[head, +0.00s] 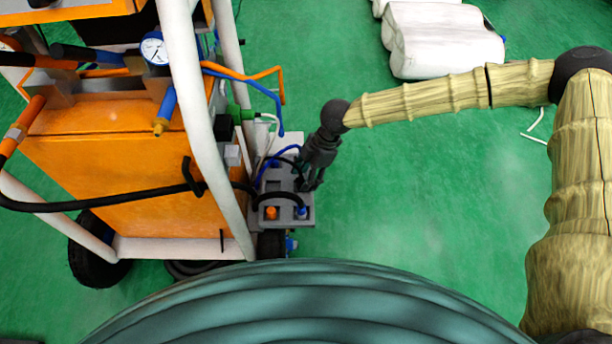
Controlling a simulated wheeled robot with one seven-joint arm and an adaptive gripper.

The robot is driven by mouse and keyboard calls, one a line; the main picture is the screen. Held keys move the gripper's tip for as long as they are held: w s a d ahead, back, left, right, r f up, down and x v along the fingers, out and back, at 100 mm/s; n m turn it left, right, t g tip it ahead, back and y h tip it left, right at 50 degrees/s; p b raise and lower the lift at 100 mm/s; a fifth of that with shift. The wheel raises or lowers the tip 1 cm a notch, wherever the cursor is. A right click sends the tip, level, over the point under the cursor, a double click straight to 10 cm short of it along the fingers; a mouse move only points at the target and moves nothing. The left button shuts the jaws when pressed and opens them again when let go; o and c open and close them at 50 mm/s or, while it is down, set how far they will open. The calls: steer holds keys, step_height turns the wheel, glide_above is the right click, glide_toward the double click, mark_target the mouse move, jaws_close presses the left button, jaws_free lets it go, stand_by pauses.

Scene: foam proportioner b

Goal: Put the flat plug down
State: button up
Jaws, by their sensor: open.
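My gripper (308,184) points down at the right edge of a grey holder block (287,222) beside the orange cart. Its fingers are open, and I see nothing clearly held between them. In the holder an orange plug (271,212) stands at the front left and a blue plug (302,211) at the front right. A black hose loop arches over the block. I cannot single out the flat plug at this size; the gripper and hoses hide part of the block.
The orange cart (130,185) with white tube frame and gauge (154,50) stands left of the holder. Blue, orange and black hoses hang near the gripper. White canisters (440,40) lie at the back. The green floor right of the holder is clear.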

steer(key=p+v, duration=0.3)
steer(key=v, duration=0.9)
steer(key=s+d+f+n+t+h, duration=0.1)
steer(key=s+d+f+n+h, duration=0.15)
steer(key=s+f+n, duration=0.8)
steer(key=s+d+f+n+t+h, duration=0.15)
steer(key=s+d+f+n, duration=0.3)
steer(key=f+n, duration=0.6)
steer(key=s+d+n, duration=0.5)
steer(key=s+n, duration=0.3)
steer(key=n, duration=0.6)
steer(key=s+d+r+n, duration=0.1)
steer(key=s+d+n, duration=0.4)
steer(key=s+n, duration=0.4)
steer(key=n, duration=0.5)
steer(key=shift+d+g, duration=0.35)
